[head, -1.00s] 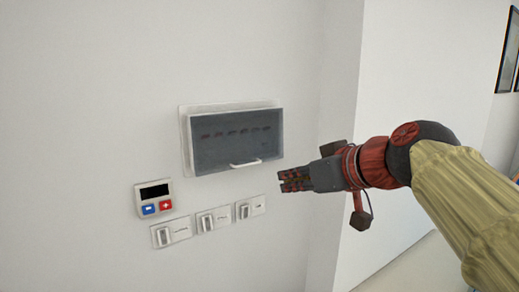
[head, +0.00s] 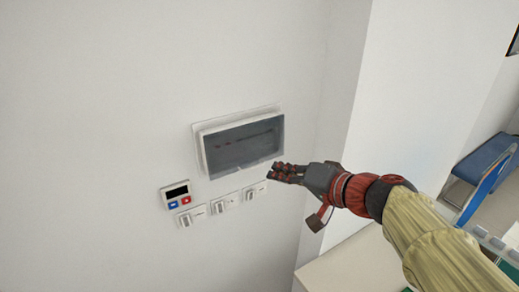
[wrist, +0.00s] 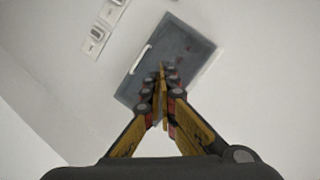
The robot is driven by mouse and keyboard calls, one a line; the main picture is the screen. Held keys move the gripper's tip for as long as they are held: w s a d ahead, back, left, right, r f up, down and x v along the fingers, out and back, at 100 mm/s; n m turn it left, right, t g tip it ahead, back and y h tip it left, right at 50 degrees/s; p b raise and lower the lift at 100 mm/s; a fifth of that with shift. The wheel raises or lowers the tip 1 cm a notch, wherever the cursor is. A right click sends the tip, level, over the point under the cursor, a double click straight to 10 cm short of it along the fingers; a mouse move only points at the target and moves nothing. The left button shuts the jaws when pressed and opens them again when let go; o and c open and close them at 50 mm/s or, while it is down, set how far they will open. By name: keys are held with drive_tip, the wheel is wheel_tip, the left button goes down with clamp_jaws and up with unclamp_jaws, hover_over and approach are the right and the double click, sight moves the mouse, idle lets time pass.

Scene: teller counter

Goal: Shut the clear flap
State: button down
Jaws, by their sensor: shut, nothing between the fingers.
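The clear flap (head: 245,148) is a smoky see-through panel on a pale wall box (head: 197,140), with a row of dark breaker switches dimly visible behind it. The panel stands out from the wall; its exact angle is hard to tell. The flap also shows in the wrist view (wrist: 190,42), with a white bar handle (wrist: 140,58) along one edge. My gripper (head: 272,173) is shut and empty, its tips near the flap's lower right corner in the head view. In the wrist view the fingertips overlap the flap; I cannot tell whether they touch it.
Below the box are a small control unit (head: 177,193) with a dark display and red and blue buttons, and a row of switch plates (head: 226,204). A wall corner (head: 335,130) juts at the right. A pale counter (head: 350,265) and a blue chair (head: 485,165) are lower right.

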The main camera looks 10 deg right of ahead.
drive_tip(key=m+p, duration=0.1)
drive_tip(key=m, duration=0.1)
drive_tip(key=m+t+h, duration=0.1)
drive_tip(key=m+t, duration=0.1)
drive_tip(key=m, duration=0.5)
approach(250, 162)
drive_tip(key=p+x, duration=0.1)
drive_tip(key=x, duration=0.3)
drive_tip(key=shift+s+a+f+p, duration=0.1)
drive_tip(key=shift+f+p, duration=0.15)
drive_tip(key=shift+p, duration=0.15)
drive_tip(key=shift+f+b, duration=0.15)
drive_tip(key=shift+b, duration=0.5)
drive_tip(key=b, duration=0.3)
drive_tip(key=w+b, duration=0.1)
drive_tip(key=b, duration=0.3)
drive_tip(key=shift+w+a+f+t, duration=0.2)
drive_tip(key=shift+a+f+t, duration=0.1)
drive_tip(key=shift+t, duration=0.1)
drive_tip(key=shift+r, duration=0.3)
